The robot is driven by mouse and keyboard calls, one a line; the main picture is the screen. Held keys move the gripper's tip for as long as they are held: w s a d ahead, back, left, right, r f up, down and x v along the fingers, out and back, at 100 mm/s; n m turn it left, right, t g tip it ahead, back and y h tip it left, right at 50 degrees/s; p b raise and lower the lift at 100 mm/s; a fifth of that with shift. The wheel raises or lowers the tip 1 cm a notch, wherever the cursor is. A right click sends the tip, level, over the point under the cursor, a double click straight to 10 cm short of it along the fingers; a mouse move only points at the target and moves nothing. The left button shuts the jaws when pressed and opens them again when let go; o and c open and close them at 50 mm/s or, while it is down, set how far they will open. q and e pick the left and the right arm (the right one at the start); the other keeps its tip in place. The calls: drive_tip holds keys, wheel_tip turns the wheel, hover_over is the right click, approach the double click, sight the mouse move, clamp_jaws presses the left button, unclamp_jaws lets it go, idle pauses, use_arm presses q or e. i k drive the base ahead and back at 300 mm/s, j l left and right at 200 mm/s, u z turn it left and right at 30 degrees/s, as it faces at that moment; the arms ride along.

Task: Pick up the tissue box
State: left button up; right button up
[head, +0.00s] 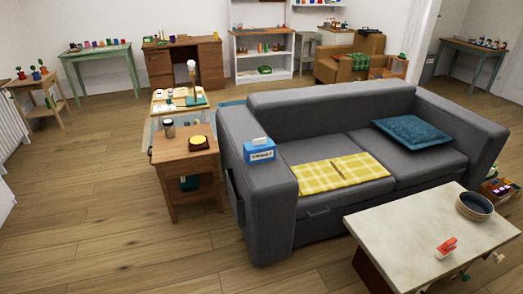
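The tissue box (260,151) is a small blue and white box with a white tissue at its top. It sits on the left armrest of the grey sofa (270,199), in the middle of the head view. Nothing covers it. Neither of my grippers shows in the head view, so nothing of mine is near the box.
A wooden side table (169,156) with a jar and a round yellow-topped item stands left of the armrest. A marble-topped coffee table (398,230) with stacked bowls (474,206) is at the front right. Bare wood floor (100,225) lies open at the front left.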

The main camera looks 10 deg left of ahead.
sight(260, 149)
drive_tip(key=i+j+z, duration=0.25)
drive_tip(key=z, duration=0.25)
drive_tip(key=i+j+z, duration=0.15)
drive_tip(key=j+z, duration=0.35)
drive_tip(key=l, duration=0.1)
